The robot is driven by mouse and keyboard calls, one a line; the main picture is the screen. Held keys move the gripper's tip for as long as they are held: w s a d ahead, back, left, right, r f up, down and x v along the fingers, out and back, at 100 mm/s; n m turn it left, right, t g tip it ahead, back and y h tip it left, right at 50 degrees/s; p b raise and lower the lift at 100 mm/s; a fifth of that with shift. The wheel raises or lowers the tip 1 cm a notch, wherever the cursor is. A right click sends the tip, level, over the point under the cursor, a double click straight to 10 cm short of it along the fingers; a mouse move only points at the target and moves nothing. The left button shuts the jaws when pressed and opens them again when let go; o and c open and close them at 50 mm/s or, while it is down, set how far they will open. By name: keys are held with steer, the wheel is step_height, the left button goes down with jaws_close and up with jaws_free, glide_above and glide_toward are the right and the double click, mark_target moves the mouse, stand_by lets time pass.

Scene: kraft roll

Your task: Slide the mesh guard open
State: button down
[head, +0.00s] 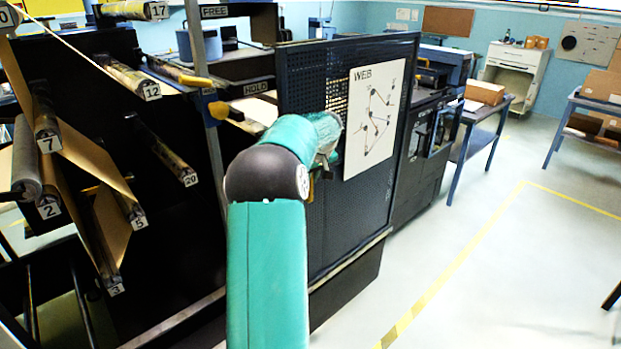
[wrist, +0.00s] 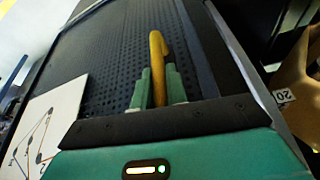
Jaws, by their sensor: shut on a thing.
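The mesh guard (head: 300,75) is a dark, perforated panel in a frame on the front of the machine. A white sheet marked WEB (head: 373,115) is fixed on it. In the wrist view, the guard's mesh (wrist: 105,60) fills much of the middle, with a yellow-orange handle (wrist: 156,45) standing on it near the frame edge. My gripper (wrist: 157,88) has its two green fingers on either side of the handle, shut on it. In the head view, my gripper is mostly hidden behind my arm at the guard, left of the sheet.
Numbered rollers (head: 165,155) and a brown paper web (head: 85,150) stand open left of the guard. A vertical post (head: 205,110) stands close beside my arm. The floor (head: 480,260) at the right is clear, with a yellow line. Tables stand further back right.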

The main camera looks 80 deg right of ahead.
steer(key=c, duration=1.4)
jaws_free()
steer(key=shift+a+r, duration=0.1)
steer(key=shift+r, duration=0.05)
steer(key=v, duration=1.3)
steer(key=shift+r, duration=0.3)
